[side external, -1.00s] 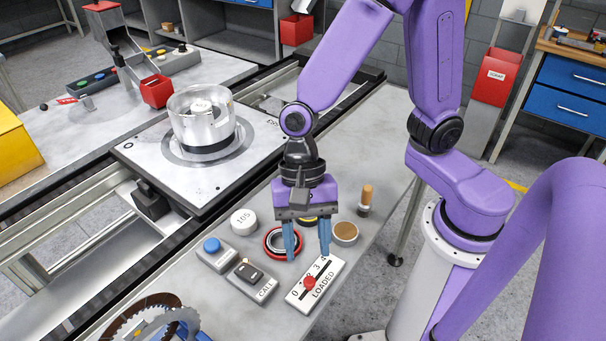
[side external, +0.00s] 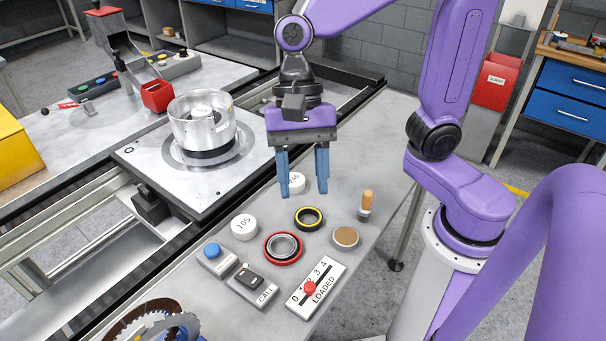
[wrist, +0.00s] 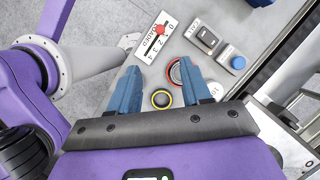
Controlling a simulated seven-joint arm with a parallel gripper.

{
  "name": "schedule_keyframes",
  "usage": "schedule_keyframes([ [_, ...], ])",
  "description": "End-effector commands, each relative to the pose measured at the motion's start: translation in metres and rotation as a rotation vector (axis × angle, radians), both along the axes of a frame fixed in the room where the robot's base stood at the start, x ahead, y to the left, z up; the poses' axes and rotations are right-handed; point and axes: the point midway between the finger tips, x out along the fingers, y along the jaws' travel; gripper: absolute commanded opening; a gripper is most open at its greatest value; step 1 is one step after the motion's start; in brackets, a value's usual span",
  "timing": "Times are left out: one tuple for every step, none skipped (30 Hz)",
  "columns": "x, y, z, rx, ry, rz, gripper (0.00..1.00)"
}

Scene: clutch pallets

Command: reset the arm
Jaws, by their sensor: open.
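My gripper (side external: 302,192) is open and empty, raised over the grey bench top with its blue fingers pointing down. In the wrist view, the open fingers (wrist: 160,70) show nothing held between them. The gripper partly hides a white numbered disc (side external: 297,183) in the side view. Near it lie a black-and-yellow ring (side external: 309,218), a red ring with a metal ring inside it (side external: 283,247), a white disc marked 105 (side external: 244,227) and a brown disc (side external: 345,236).
A LOADED slider plate (side external: 326,280), a CALL switch (side external: 250,277) and a blue button (side external: 212,249) sit at the bench front. A wooden-handled tool (side external: 367,202) stands right. Left, a metal housing (side external: 203,125) sits on a pallet (side external: 150,165). Toothed discs (side external: 160,325) lie at the front left.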

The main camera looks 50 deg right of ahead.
Motion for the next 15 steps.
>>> schedule_keyframes([
  [0.0, 0.0, 0.0, 0.0, 0.0, 0.0, 0.48],
  [0.0, 0.0, 0.0, 0.0, 0.0, 0.0, 0.48],
  [0.0, 0.0, 0.0, 0.0, -0.002, 0.004, 0.48],
  [-0.001, -0.001, -0.001, 0.0, -0.005, 0.011, 0.48],
  [-0.002, -0.002, -0.001, 0.001, -0.01, 0.025, 0.48],
  [-0.003, -0.005, -0.002, 0.003, -0.023, 0.055, 0.48],
  [-0.005, -0.008, -0.003, 0.006, -0.035, 0.089, 0.48],
  [-0.008, -0.012, -0.005, 0.008, -0.052, 0.131, 0.48],
  [-0.012, -0.018, -0.007, 0.012, -0.081, 0.203, 0.48],
  [-0.015, -0.023, -0.009, 0.016, -0.104, 0.268, 0.48],
  [-0.019, -0.029, -0.011, 0.02, -0.13, 0.34, 0.48],
  [-0.024, -0.037, -0.014, 0.024, -0.166, 0.444, 0.48],
  [-0.028, -0.044, -0.017, 0.029, -0.194, 0.527, 0.48],
  [-0.032, -0.05, -0.019, 0.034, -0.221, 0.613, 0.48],
  [-0.037, -0.059, -0.022, 0.037, -0.255, 0.726, 0.48],
])
